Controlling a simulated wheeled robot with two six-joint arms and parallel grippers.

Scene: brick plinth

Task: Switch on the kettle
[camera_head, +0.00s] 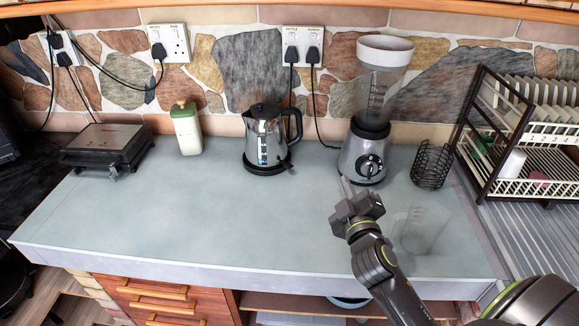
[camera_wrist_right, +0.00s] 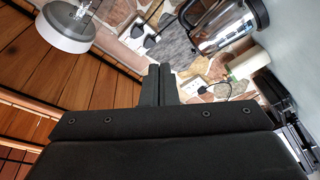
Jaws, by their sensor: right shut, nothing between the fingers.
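The kettle (camera_head: 266,138), shiny metal with a black lid and handle, stands upright on its dark base at the back of the counter. It also shows at the top right of the right wrist view (camera_wrist_right: 228,22). My right gripper (camera_head: 345,186) is over the counter, to the right of the kettle and in front of the blender, apart from the kettle. Its fingers (camera_wrist_right: 160,72) are together and empty. A double wall socket (camera_head: 303,46) with two black plugs is above and right of the kettle; its small labels are hard to read. My left gripper is out of view.
The blender (camera_head: 362,158) stands just beyond my right gripper. A clear jug (camera_head: 422,230) is right of my arm. A wire basket (camera_head: 432,165) and dish rack (camera_head: 530,160) are at right. A bottle (camera_head: 187,130) and dark appliance (camera_head: 107,147) are at left. The front-left counter is clear.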

